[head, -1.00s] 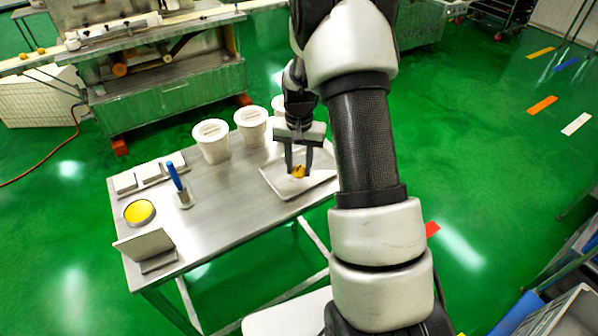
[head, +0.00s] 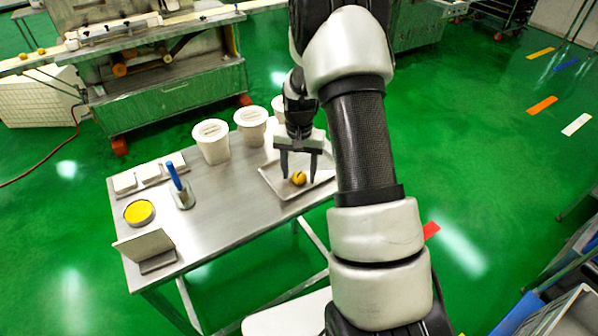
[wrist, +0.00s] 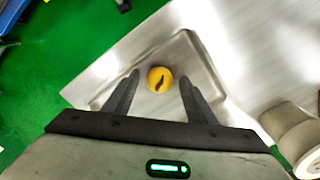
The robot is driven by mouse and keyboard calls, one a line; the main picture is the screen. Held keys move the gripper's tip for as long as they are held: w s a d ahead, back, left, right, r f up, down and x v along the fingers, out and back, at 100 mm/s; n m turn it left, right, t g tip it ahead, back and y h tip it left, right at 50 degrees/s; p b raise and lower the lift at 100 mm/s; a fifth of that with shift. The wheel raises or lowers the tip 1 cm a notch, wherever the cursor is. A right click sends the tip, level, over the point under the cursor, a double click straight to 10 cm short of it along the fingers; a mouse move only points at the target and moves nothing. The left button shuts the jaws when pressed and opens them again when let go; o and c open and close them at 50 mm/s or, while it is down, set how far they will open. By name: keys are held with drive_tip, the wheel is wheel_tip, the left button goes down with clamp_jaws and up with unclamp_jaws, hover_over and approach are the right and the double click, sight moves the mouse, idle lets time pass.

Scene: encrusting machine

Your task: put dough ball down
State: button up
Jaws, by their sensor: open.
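The yellow dough ball (head: 298,178) rests on the shallow metal tray (head: 276,187) at the right end of the steel table. A dark mark shows on top of the ball in the wrist view (wrist: 159,80). My gripper (head: 299,180) is open, with one finger on each side of the ball. In the wrist view my gripper's fingertips (wrist: 160,73) stand apart from the ball, with gaps on both sides. The tray's right part is hidden behind my arm in the head view.
White lidded tubs (head: 211,141) stand behind and left of the tray. A blue-handled tool in a holder (head: 181,190), a round yellow-filled dish (head: 139,212) and a small stand (head: 146,246) are further left. The table's middle (head: 225,205) is clear.

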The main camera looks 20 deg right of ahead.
wheel_tip(320, 180, up, 12)
wheel_tip(320, 180, up, 13)
drive_tip(key=n+t, duration=0.2)
hover_over(299, 174)
drive_tip(key=s+a, duration=0.5)
drive_tip(key=s, duration=0.3)
drive_tip(key=s+a+r+n+t, duration=0.1)
drive_tip(key=s+a+r+n, duration=0.1)
drive_tip(key=s, duration=0.6)
drive_tip(key=s+a+r+n+t, duration=0.2)
drive_tip(key=s+r, duration=0.2)
drive_tip(key=s, duration=0.5)
drive_tip(key=shift+s+a+t+p, duration=0.15)
drive_tip(key=shift+s+t+p, duration=0.05)
drive_tip(key=shift+t+p, duration=0.1)
